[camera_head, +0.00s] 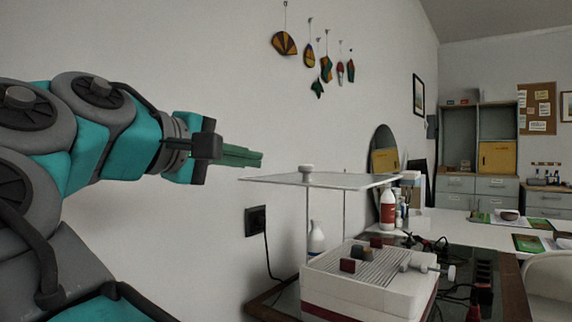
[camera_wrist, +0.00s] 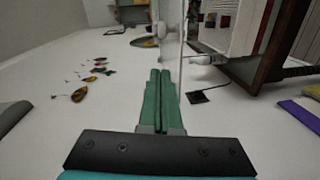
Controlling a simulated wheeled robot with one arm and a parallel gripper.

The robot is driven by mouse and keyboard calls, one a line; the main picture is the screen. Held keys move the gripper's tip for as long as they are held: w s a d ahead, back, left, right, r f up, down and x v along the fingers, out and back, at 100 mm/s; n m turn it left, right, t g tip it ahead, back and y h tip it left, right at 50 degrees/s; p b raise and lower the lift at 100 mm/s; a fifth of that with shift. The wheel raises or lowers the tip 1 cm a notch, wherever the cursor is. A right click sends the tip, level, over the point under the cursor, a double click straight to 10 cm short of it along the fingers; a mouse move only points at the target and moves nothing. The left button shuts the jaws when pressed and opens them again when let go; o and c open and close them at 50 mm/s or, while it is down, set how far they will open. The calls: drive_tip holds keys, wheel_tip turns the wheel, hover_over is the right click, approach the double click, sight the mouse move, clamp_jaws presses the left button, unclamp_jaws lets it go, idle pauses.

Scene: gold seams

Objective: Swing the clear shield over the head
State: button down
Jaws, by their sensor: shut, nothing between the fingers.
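The clear shield (camera_head: 345,181) is a thin flat sheet, level above the white machine (camera_head: 340,284) on thin upright rods. A white knob (camera_head: 306,172) stands on its left part. The machine has a slatted top with small dark red and brown blocks. A white knobbed part (camera_head: 430,267) sticks out at its right; I cannot tell which part is the head. My gripper (camera_head: 260,158) is shut and empty, with green fingers, up and left of the knob and apart from it. In the wrist view the closed fingers (camera_wrist: 160,75) point toward the shield (camera_wrist: 183,40), seen nearly edge-on.
The machine stands on a dark-framed table (camera_head: 268,307) against the wall. A white bottle (camera_head: 316,240) stands behind it, and a red-labelled bottle (camera_head: 388,210) is farther back. A wall socket (camera_head: 255,221) has a hanging cord. Coloured ornaments (camera_head: 326,68) hang on the wall. Cables lie right of the machine.

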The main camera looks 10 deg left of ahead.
drive_tip(key=shift+w+d+f+b, duration=0.2)
drive_tip(key=shift+w+d, duration=0.35)
drive_tip(key=shift+d, duration=0.2)
drive_tip(key=shift+w+d+f+b, duration=0.15)
drive_tip(key=shift+w+d+b, duration=0.1)
drive_tip(key=shift+w+d, duration=0.45)
drive_tip(key=shift+w+d+f+b, duration=0.2)
drive_tip(key=shift+w+d, duration=0.25)
drive_tip(key=shift+d, duration=0.35)
drive_tip(key=shift+w+d, duration=0.1)
